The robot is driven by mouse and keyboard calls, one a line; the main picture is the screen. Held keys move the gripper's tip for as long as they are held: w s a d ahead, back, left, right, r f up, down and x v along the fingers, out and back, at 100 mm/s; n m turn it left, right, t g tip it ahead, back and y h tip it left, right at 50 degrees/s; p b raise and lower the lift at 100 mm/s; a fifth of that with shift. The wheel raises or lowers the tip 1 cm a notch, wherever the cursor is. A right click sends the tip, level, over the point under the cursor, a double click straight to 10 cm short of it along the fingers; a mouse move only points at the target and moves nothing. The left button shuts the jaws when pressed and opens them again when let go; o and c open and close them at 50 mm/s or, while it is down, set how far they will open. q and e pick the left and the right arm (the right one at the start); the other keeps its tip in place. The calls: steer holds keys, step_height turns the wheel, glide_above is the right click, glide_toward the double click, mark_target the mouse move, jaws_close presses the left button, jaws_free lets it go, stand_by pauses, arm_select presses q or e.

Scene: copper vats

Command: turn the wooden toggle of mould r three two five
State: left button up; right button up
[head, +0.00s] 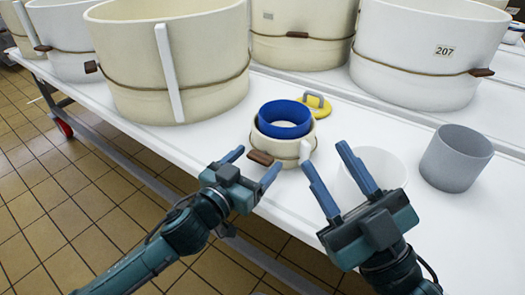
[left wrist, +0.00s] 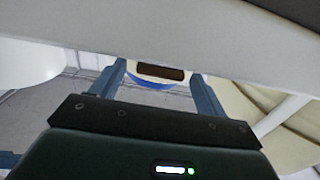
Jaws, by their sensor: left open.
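A small cream mould (head: 280,151) with a cord around it and a blue ring (head: 285,119) inside stands near the table's front edge. Its brown wooden toggle (head: 261,157) faces my left gripper (head: 251,164), which is open with a finger on either side of it and seems not to touch it. The toggle (left wrist: 160,73) also shows between the fingers in the left wrist view. My right gripper (head: 324,158) is open and empty, right of the small mould. No label reading R325 is legible; I cannot tell which mould bears it.
Large corded moulds stand behind, one (head: 430,50) labelled 207 and one cream (head: 165,60) at left. A yellow lid (head: 318,106) lies behind the blue ring. A white cup (head: 378,165) and a grey cup (head: 455,158) stand to the right, near my right gripper.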

arm_select(q)
steer(key=shift+w+d, duration=0.25)
steer(key=shift+w, duration=0.1)
arm_select(e)
steer(key=shift+w+d+r+n, duration=0.2)
steer(key=shift+w+r+n, duration=0.15)
steer(key=shift+r, duration=0.15)
arm_select(q)
steer(key=shift+c, duration=0.4)
